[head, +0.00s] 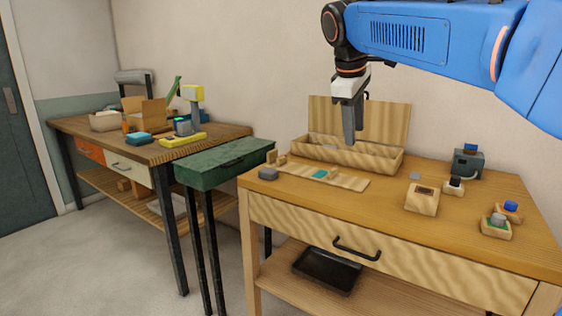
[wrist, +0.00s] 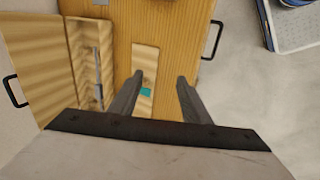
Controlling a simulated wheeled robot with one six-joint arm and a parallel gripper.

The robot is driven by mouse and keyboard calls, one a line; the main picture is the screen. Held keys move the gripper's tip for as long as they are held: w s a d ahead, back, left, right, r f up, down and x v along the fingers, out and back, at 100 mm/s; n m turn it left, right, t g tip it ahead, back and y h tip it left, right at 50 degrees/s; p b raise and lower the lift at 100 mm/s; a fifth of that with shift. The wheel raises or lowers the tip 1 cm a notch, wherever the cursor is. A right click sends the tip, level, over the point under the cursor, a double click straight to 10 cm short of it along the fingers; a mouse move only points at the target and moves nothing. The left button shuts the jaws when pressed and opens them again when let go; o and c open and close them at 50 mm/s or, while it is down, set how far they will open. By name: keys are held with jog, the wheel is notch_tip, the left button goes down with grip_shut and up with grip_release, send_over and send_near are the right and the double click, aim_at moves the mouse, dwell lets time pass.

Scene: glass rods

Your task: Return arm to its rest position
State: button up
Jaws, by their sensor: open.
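My gripper (head: 350,122) hangs down from my blue arm over the wooden workbench (head: 400,190). In the head view it is in front of the open wooden box (head: 347,157), above the tabletop. In the wrist view its two fingers (wrist: 158,100) are spread apart with nothing between them. Below lies a narrow wooden board (wrist: 143,65) with a teal patch (wrist: 146,92). A thin grey rod-like thing (wrist: 98,75) shows inside the open box in the wrist view.
Small wooden blocks and holders (head: 422,198) stand on the bench's right half, with a dark grey device (head: 467,163) at the back. The box lid (head: 360,120) stands upright.

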jog(key=s+d+f+m, duration=0.3)
jog(key=s+f, duration=0.7)
jog(key=s+d+f+m+y, duration=0.1)
jog(key=s+d+f+m, duration=0.3)
jog(key=s+f, duration=0.6)
jog(key=s+d+f+m+y, duration=0.1)
jog(key=s+d+f+m, duration=0.2)
jog(key=s+f, duration=0.8)
jog(key=shift+d+f+m+t, duration=0.3)
jog(key=shift+m+t, duration=0.1)
jog(key=shift+m, duration=0.1)
jog(key=shift+s, duration=0.1)
